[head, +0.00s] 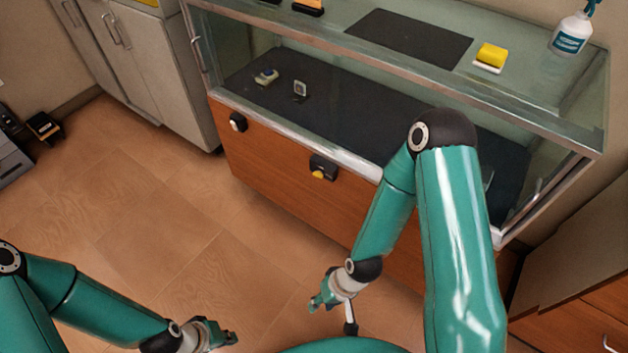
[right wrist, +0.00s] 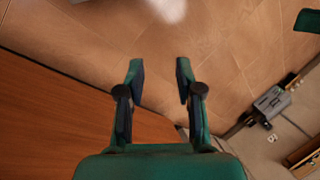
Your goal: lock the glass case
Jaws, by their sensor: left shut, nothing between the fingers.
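The glass case (head: 270,165) has a wooden front, a metal frame and a glass top. My left gripper (head: 228,338) is low over the floor, away from the case, shut and empty. My right gripper (head: 322,303) is in front of and below the case front, apart from both fittings. The right wrist view shows its fingers (right wrist: 159,70) spread with nothing between them. My right arm hides part of the case's right side.
Inside the case are small items (head: 300,90) on a dark mat. A spray bottle (head: 571,36), a yellow sponge (head: 491,55) and a dark mat (head: 410,38) are on top. Grey cabinets (head: 165,75) stand left. The tiled floor (head: 150,220) in front is clear.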

